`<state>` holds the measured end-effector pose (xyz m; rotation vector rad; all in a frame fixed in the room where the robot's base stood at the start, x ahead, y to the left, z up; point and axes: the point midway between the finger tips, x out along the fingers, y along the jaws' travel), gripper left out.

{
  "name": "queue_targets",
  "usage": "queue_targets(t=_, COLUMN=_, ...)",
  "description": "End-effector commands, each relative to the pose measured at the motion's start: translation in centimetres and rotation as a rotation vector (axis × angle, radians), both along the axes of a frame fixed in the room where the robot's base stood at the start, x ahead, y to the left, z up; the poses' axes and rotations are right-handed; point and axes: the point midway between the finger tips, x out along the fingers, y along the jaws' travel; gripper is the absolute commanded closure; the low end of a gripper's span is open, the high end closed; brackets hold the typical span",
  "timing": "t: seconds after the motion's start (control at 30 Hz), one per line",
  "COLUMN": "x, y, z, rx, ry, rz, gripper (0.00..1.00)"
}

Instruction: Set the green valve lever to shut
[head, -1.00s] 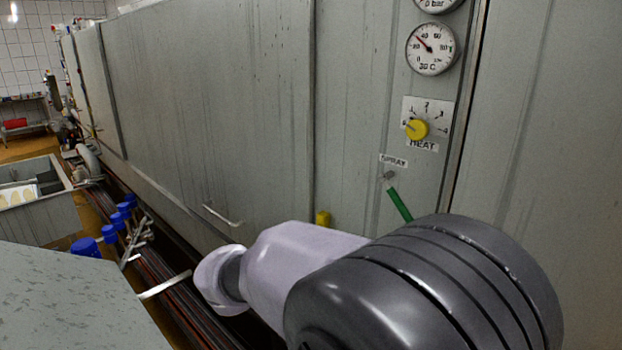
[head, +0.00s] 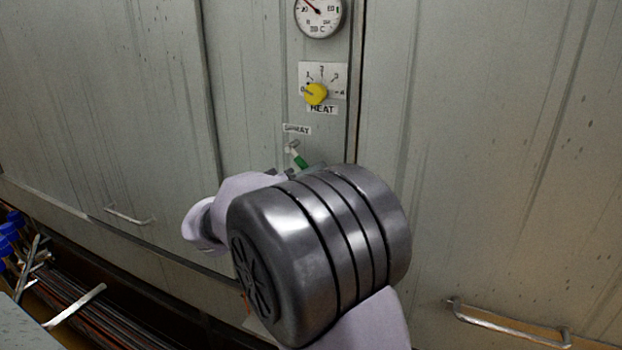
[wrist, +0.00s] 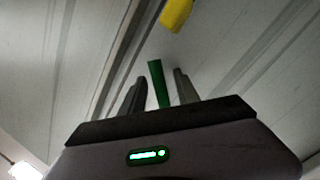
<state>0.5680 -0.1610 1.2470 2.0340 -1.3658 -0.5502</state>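The green valve lever (head: 300,159) sticks out from its pivot under the SPRAY label (head: 297,129) on the grey cabinet front. It slants down and to the right, and my arm hides its lower end in the head view. In the wrist view the green lever (wrist: 159,84) stands between the two dark fingers of my gripper (wrist: 155,90). The fingers are apart, with a gap visible on each side of the lever. In the head view my gripper is mostly hidden behind my own arm.
Above the lever are the yellow HEAT knob (head: 316,94) and a round temperature gauge (head: 319,14). A yellow part (wrist: 176,14) shows beyond the fingers in the wrist view. Metal handles (head: 510,326) (head: 128,215) stick out from the cabinet. Blue-capped valves (head: 10,228) are at far left.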

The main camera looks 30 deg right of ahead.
Motion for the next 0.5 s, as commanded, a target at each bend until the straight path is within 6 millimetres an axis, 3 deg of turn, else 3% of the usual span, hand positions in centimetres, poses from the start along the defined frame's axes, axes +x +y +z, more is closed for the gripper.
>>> queue_targets(t=0.3, x=0.16, y=-0.36, z=0.04, rx=0.0, ry=0.0, rz=0.001, gripper=0.62)
queue_targets(t=0.5, x=0.15, y=-0.34, z=0.04, rx=0.0, ry=0.001, rz=0.0, gripper=0.99)
